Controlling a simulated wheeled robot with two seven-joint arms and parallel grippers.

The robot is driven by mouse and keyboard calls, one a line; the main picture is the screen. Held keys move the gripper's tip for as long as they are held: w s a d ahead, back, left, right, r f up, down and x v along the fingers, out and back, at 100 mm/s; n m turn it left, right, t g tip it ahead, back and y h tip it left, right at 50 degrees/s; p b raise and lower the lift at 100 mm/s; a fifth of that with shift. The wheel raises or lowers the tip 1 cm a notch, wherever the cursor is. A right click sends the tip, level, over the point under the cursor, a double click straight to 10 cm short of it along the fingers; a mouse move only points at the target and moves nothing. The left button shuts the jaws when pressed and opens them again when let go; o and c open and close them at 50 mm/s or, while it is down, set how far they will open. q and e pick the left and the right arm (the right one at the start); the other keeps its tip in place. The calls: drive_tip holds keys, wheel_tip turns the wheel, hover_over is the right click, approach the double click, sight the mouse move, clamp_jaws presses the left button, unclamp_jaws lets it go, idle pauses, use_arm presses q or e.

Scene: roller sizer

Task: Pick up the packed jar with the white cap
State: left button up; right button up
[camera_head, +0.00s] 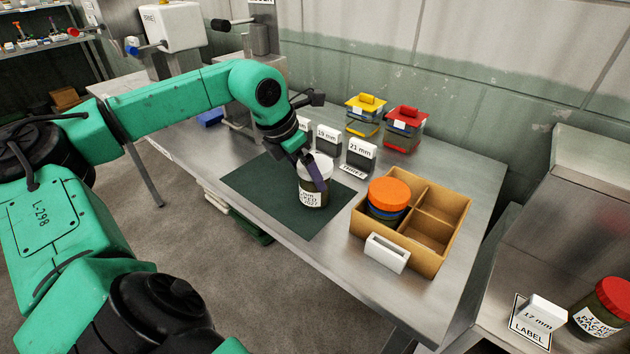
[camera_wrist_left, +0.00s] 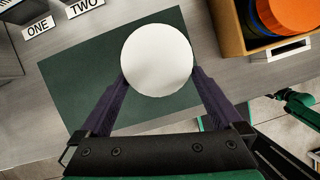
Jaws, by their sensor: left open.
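The packed jar with the white cap (camera_head: 314,181) stands upright on the dark green mat (camera_head: 262,195), with a label on its front. In the left wrist view its round white cap (camera_wrist_left: 157,60) is seen from above. My left gripper (camera_head: 310,172) is at the jar from above. In the left wrist view its two dark fingers (camera_wrist_left: 160,92) are apart, one on each side of the jar. Whether they touch the jar cannot be told. The lower part of the jar is hidden in the wrist view. My right gripper is not in view.
A wooden divided box (camera_head: 447,222) holding an orange-capped jar (camera_head: 388,196) stands right of the mat. Size cards, including a 21 mm card (camera_head: 361,153), stand behind the jar. Yellow (camera_head: 365,114) and red (camera_head: 405,128) lidded containers sit further back. A red-capped jar (camera_head: 603,311) stands at right.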

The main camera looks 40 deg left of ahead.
use_arm(q)
drive_tip(key=p+x, duration=0.2)
drive_tip(key=x, duration=0.4)
drive_tip(key=shift+w+f, duration=0.1)
drive_tip(key=shift+w, duration=0.05)
drive_tip(key=shift+a+f, duration=0.1)
drive_tip(key=shift+f, duration=0.05)
drive_tip(key=c, duration=1.4)
drive_tip(key=shift+c, duration=0.3)
